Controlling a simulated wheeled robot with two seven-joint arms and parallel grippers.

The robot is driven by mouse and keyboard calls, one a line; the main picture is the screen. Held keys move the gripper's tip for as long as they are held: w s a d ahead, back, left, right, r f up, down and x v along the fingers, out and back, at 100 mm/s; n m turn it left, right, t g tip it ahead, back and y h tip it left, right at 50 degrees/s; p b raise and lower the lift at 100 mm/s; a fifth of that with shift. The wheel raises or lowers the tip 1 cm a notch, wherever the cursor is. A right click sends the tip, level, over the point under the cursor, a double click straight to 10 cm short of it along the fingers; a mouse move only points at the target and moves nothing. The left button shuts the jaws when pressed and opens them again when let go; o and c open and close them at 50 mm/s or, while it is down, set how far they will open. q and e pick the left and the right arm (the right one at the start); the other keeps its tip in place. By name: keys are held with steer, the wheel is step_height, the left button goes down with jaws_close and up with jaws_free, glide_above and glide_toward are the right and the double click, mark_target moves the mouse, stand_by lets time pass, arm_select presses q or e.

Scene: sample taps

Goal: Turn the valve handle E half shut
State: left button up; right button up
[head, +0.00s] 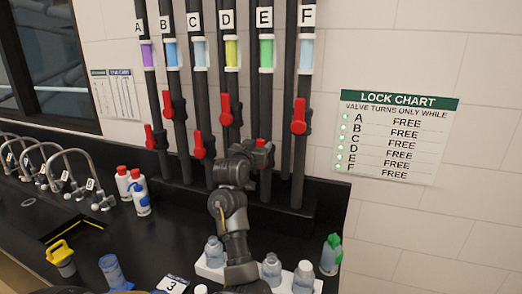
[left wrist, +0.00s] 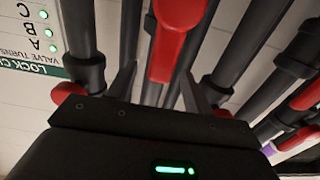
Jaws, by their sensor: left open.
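Pipe E (head: 264,95) has a green band and a label E near its top. Its red valve handle E (head: 260,142) is mostly hidden behind my left gripper (head: 258,152) in the head view. In the left wrist view, a red handle (left wrist: 168,50), which looks like handle E, lies between the two open fingers of my left gripper (left wrist: 158,78). It runs roughly along its pipe. The fingers stand on either side of it, and I see no clear contact. My right gripper is not in view.
Red handle D (head: 226,110) and red handle F (head: 299,116) are close on either side, higher up. The lock chart (head: 395,135) lists A to F as FREE. Bottles in a white rack (head: 213,272) stand below my left arm. Curved faucets (head: 65,165) are at left.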

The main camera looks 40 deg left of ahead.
arm_select(q)
steer(key=shift+w+a+r, duration=0.1)
steer(key=shift+w+a, duration=0.15)
steer(key=shift+w, duration=0.3)
steer(key=shift+w+a, duration=0.15)
steer(key=shift+w, duration=0.15)
steer(key=shift+w+a, duration=0.1)
steer(key=shift+w, duration=0.4)
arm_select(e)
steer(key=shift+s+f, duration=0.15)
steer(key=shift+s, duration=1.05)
arm_select(q)
steer(key=shift+s, duration=0.1)
jaws_close()
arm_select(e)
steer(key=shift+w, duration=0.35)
